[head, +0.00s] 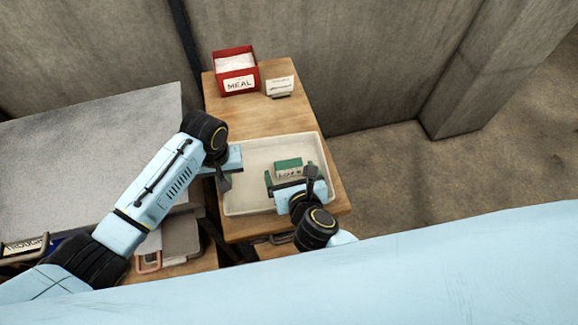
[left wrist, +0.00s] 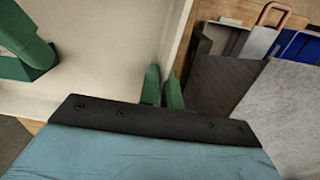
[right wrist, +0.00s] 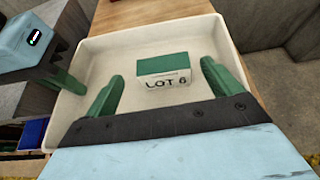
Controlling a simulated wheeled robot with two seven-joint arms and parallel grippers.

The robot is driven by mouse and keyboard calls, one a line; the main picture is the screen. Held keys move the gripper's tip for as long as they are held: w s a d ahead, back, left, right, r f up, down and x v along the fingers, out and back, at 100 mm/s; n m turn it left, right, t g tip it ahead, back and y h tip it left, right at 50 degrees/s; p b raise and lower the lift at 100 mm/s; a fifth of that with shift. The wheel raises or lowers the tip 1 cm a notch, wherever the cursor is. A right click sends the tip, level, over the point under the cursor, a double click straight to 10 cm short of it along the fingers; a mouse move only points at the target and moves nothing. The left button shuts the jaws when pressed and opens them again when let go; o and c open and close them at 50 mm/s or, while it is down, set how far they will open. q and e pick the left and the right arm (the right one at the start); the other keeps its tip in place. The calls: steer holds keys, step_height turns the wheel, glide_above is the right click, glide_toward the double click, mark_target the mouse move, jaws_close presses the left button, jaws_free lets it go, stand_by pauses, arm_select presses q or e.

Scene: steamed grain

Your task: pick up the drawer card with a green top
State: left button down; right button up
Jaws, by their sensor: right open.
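The drawer card with a green top (head: 289,168) lies in a pale tray (head: 247,207) on the wooden table. Its white front reads "LOT 6" in the right wrist view (right wrist: 164,76). My right gripper (head: 296,178) is open and empty over the tray. Its two green fingers stand apart, with the card ahead and between them in the right wrist view (right wrist: 160,88). My left gripper (head: 224,183) is at the tray's left rim.
A red box labelled "MEAL" (head: 236,72) and a small white labelled card (head: 280,87) stand at the table's back. A grey slab-topped surface (head: 90,140) lies left, with folders (head: 181,238) below it. The table between box and tray is clear.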

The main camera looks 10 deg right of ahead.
mark_target(290, 167)
arm_select(q)
steer(key=shift+f, duration=0.1)
arm_select(e)
steer(key=shift+x, duration=1.95)
steer(key=shift+d+r, duration=0.1)
steer(key=shift+d, duration=0.1)
steer(key=shift+c, duration=0.4)
steer(key=c, duration=1)
step_height(290, 167, up, 10)
